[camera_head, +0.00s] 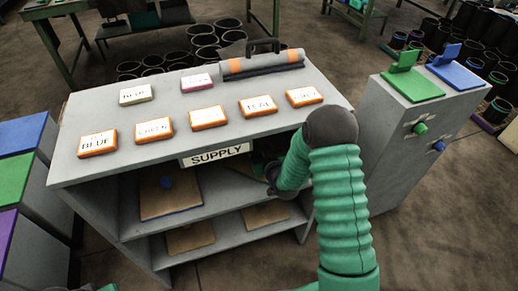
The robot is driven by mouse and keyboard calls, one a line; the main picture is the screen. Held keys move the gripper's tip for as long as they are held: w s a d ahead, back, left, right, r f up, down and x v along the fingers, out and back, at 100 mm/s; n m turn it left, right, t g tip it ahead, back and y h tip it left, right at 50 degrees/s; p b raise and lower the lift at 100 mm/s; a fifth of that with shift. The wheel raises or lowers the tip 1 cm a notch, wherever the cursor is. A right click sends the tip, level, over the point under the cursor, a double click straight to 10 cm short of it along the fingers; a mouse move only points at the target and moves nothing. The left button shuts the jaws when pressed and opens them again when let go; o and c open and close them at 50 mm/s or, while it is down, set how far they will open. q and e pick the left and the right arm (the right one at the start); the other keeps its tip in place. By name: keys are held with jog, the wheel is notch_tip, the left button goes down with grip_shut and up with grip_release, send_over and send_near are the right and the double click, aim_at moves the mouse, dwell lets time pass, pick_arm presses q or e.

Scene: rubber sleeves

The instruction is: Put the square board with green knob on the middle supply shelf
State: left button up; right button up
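The grey supply shelf (110,203) stands in front of me with a "SUPPLY" sign on its front edge. My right arm, in a green ribbed sleeve, reaches into its right side. My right gripper (275,179) is dark and small under the top, at the middle level; whether its fingers are open or shut does not show. A brown board (246,164) shows partly beside it, and I cannot make out a green knob on it. A square board with a blue knob (165,203) lies on the middle shelf at the left. My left gripper is not in view.
Several orange-edged label blocks (208,117) and a grey roll (262,64) lie on the top. More boards (190,238) lie on the lower level. A grey cabinet (372,150) with green and blue knobs stands right. Coloured boxes (22,133) stand left.

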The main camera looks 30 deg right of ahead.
jog(key=shift+s+d, duration=0.1)
jog(key=shift+d, duration=0.25)
jog(key=p+v, duration=0.2)
jog(key=v, duration=0.9)
jog(key=shift+s+a+r, duration=0.15)
jog(key=shift+s+a, duration=0.05)
jog(key=shift+a, duration=0.05)
jog(key=a+g, duration=0.1)
jog(key=a, duration=0.1)
jog(key=s+a+n+g+y, duration=0.1)
jog(key=a+g, duration=0.1)
jog(key=s+a+g+y, duration=0.1)
jog(key=a, duration=0.2)
jog(key=shift+s+f+n+g, duration=0.2)
jog(key=shift+f+n+g, duration=0.1)
jog(key=shift+f+g, duration=0.1)
jog(key=s+a+r+g, duration=0.1)
jog(key=s+a+g, duration=0.2)
jog(key=s, duration=0.3)
jog(key=s+a+r+n+g+y, duration=0.1)
jog(key=s+a+g, duration=0.2)
jog(key=s, duration=0.3)
jog(key=shift+a+r, duration=0.35)
jog(key=shift+a, duration=0.35)
